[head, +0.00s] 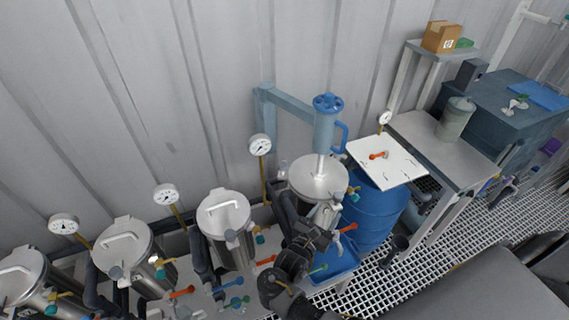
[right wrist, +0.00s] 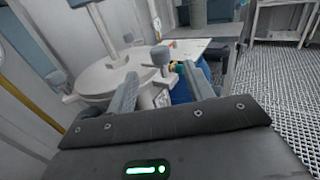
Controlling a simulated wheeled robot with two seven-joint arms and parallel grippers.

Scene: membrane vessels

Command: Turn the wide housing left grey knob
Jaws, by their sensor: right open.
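The wide housing (head: 318,178) is a steel vessel with a broad round lid, below a blue pump-like cylinder. Its lid (right wrist: 95,88) fills the left middle of the right wrist view. A grey knob (right wrist: 160,55) on a pale stem stands at the lid's edge, between and beyond my right fingers. A teal knob (right wrist: 179,69) is just right of it. My right gripper (right wrist: 161,80) is open, with nothing between its fingers; the knob appears apart from them. In the head view my right gripper (head: 312,222) is close against the housing's front, partly hiding it. My left gripper is not in view.
Several narrower steel vessels (head: 225,212) with gauges stand to the left. A blue barrel (head: 378,215) with a white board (head: 386,162) is close on the right. Orange-handled valves (head: 266,261) are near my arm. Grating floor is free farther right.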

